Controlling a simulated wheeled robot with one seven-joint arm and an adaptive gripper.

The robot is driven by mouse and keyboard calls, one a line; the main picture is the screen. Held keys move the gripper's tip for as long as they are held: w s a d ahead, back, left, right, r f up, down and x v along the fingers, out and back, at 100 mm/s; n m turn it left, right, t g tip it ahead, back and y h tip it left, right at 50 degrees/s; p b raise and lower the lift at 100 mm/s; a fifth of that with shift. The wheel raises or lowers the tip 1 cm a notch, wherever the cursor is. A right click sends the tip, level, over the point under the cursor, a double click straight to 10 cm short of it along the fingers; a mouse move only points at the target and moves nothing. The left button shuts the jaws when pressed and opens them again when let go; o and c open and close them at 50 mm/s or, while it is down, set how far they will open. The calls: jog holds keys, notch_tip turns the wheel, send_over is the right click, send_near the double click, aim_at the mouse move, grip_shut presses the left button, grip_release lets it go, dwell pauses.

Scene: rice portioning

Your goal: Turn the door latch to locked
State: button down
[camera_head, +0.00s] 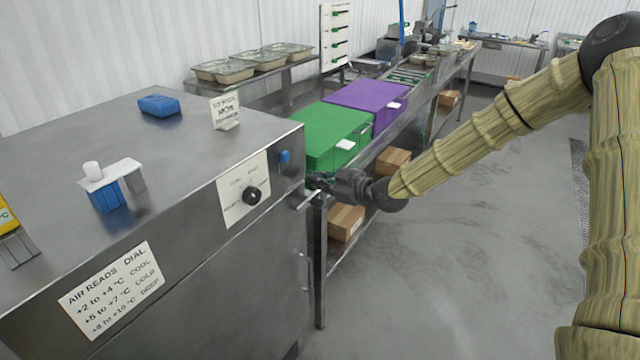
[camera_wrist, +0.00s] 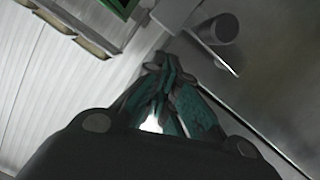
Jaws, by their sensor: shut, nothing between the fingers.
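The steel cabinet (camera_head: 250,270) stands at the left in the head view, its front facing right. A small blue piece (camera_head: 285,156) sits on its front near the upper right corner. A pale metal bar (camera_head: 308,200) sticks out just below, beside my gripper; I cannot tell for certain which is the door latch or how it is turned. My gripper (camera_head: 316,182) is shut and empty, close to the cabinet's right front edge; contact is unclear. In the wrist view its teal fingers (camera_wrist: 172,95) are together, with a grey cylinder (camera_wrist: 222,27) beyond them on a steel surface.
A black dial (camera_head: 251,195) is on a white plate left of my gripper. A green box (camera_head: 325,135) and a purple box (camera_head: 365,103) stand on the bench behind it. Cardboard boxes (camera_head: 345,222) lie on the lower shelf. The floor (camera_head: 450,250) at right is clear.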

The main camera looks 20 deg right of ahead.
notch_tip(320, 180, up, 2)
jog(key=shift+r+p, duration=0.15)
jog(key=shift+p, duration=0.2)
jog(key=b+v, duration=0.3)
jog(key=v, duration=0.7)
jog(key=shift+w+d, duration=0.3)
jog(key=shift+d, duration=0.05)
jog(key=s+a+f+m+g+h, duration=0.15)
jog(key=s+f, duration=0.35)
jog(key=f, duration=0.5)
jog(key=s+a+f+m+g+h, duration=0.1)
jog(key=s+a+f+m+g, duration=0.3)
jog(key=f, duration=0.6)
jog(key=s+a+f+m+g+h, duration=0.1)
jog(key=s+a+f+m+h, duration=0.1)
jog(key=s+f, duration=0.6)
jog(key=s+f+m+g+h, duration=0.1)
jog(key=s+f+g, duration=0.1)
jog(key=s+f, duration=0.3)
jog(key=s+f+m+g+h, duration=0.2)
jog(key=s+f, duration=0.4)
jog(key=s, duration=0.7)
jog(key=s+d+f+m+g+h, duration=0.1)
jog(key=s+f+g, duration=0.1)
jog(key=s+f, duration=0.3)
jog(key=s, duration=0.4)
jog(key=shift+s+f, duration=0.35)
jog(key=shift+f, duration=0.05)
jog(key=shift+d+m, duration=0.15)
jog(key=shift+m, duration=0.1)
